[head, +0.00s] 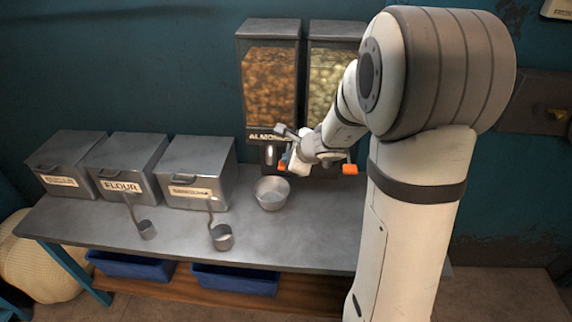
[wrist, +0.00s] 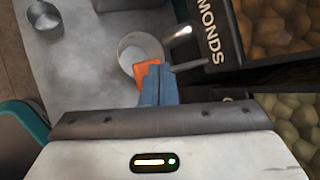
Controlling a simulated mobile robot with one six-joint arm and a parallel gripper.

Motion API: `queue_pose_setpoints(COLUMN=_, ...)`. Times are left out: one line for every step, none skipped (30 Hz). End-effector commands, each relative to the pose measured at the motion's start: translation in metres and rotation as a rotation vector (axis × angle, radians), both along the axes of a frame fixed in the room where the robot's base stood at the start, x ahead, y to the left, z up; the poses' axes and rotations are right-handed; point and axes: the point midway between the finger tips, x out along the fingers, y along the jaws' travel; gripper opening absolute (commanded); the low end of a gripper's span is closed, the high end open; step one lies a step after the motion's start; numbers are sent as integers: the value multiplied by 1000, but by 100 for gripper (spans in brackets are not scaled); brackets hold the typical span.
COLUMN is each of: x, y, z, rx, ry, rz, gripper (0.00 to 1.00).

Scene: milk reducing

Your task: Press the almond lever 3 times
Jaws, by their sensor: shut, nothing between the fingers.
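The almond dispenser (head: 270,85) is a tall clear-fronted bin of brown nuts, labelled ALMONDS, on the wall at the back. Its silver lever (head: 270,154) shows below the label, and a silver rod with a rounded end (wrist: 178,36) sticks out beside the label in the wrist view. My gripper (head: 282,168) is shut and empty, just below and right of the lever. Its orange tip (wrist: 149,68) is close to the rod in the wrist view; I cannot tell if they touch. A metal bowl (head: 271,194) stands on the table below; it also shows in the wrist view (wrist: 128,48).
A second dispenser (head: 332,85) with pale contents stands right of the almonds, partly behind my arm. Three lidded metal bins, one labelled FLOUR (head: 127,165), line the table's left. Two metal scoops (head: 221,237) lie in front of them. The table's front middle is clear.

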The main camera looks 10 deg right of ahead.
Motion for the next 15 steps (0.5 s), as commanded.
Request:
queue_pose_setpoints(x=0, y=0, z=-1, rx=0, ry=0, rz=0, gripper=0)
queue_pose_setpoints(x=0, y=0, z=-1, rx=0, ry=0, rz=0, gripper=0)
queue_pose_setpoints(x=0, y=0, z=-2, rx=0, ry=0, rz=0, gripper=0)
queue_pose_setpoints(x=0, y=0, z=-2, rx=0, ry=0, rz=0, gripper=0)
queue_pose_setpoints(x=0, y=0, z=-3, rx=0, ry=0, rz=0, gripper=0)
queue_pose_setpoints(x=0, y=0, z=-3, rx=0, ry=0, rz=0, gripper=0)
queue_pose_setpoints(x=0, y=0, z=-3, rx=0, ry=0, rz=0, gripper=0)
queue_pose_setpoints(x=0, y=0, z=-3, rx=0, ry=0, rz=0, gripper=0)
queue_pose_setpoints(x=0, y=0, z=-4, rx=0, ry=0, rz=0, gripper=0)
queue_pose_setpoints(x=0, y=0, z=-4, rx=0, ry=0, rz=0, gripper=0)
queue_pose_setpoints(x=0, y=0, z=-5, rx=0, ry=0, rz=0, gripper=0)
queue_pose_setpoints(x=0, y=0, z=-5, rx=0, ry=0, rz=0, gripper=0)
queue_pose_setpoints(x=0, y=0, z=-5, rx=0, ry=0, rz=0, gripper=0)
queue_pose_setpoints(x=0, y=0, z=-6, rx=0, ry=0, rz=0, gripper=0)
queue_pose_setpoints(x=0, y=0, z=-6, rx=0, ry=0, rz=0, gripper=0)
